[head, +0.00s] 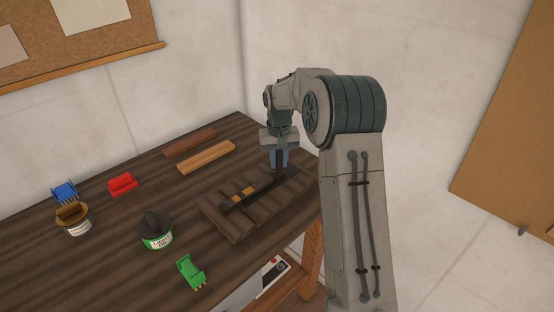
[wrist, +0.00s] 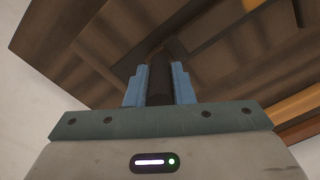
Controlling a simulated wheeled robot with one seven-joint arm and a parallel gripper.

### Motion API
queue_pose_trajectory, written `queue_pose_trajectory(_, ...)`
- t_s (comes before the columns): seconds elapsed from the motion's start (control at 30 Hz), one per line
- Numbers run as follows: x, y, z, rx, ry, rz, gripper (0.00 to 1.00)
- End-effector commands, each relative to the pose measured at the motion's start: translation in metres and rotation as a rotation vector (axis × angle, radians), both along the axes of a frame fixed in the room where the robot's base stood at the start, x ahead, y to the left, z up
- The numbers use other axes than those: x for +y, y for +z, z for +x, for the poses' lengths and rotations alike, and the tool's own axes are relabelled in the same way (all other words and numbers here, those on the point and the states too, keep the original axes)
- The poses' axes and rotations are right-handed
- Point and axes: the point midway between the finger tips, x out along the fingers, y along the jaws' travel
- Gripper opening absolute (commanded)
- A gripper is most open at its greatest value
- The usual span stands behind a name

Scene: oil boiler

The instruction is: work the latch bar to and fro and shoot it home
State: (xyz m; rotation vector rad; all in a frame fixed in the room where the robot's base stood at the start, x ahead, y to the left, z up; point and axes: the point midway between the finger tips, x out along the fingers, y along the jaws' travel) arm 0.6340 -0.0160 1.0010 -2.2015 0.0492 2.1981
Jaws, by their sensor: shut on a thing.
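A dark latch bar (head: 259,190) lies across a brown slatted wooden panel (head: 242,231) on the table in the head view. Orange-brown pieces (head: 242,193) show along its left part. My gripper (head: 279,163) is above the right end of the bar, pointing down. In the wrist view its blue fingers (wrist: 159,85) are shut on a dark upright piece (wrist: 160,88) between them, which looks like the bar's handle. The far end of the bar is hard to make out in the wrist view, and my arm hides the panel's right edge in the head view.
On the table (head: 110,240) are two wooden strips (head: 206,157) behind the panel. White walls meet behind the table.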

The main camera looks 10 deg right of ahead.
Motion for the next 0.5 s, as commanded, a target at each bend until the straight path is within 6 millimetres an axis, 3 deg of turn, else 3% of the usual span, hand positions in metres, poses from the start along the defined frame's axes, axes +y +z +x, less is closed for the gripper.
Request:
queue_pose_trajectory(0.13, 0.0053, -0.0004, -0.0009, 0.004, 0.005, 0.006, 0.0)
queue_pose_trajectory(0.17, 0.0057, -0.0004, -0.0009, 0.005, 0.005, 0.006, 0.3)
queue_pose_trajectory(0.2, 0.0058, -0.0004, -0.0009, 0.005, 0.006, 0.006, 0.41)
queue_pose_trajectory(0.5, 0.0015, 0.0003, -0.0004, 0.003, 0.001, 0.003, 0.43)
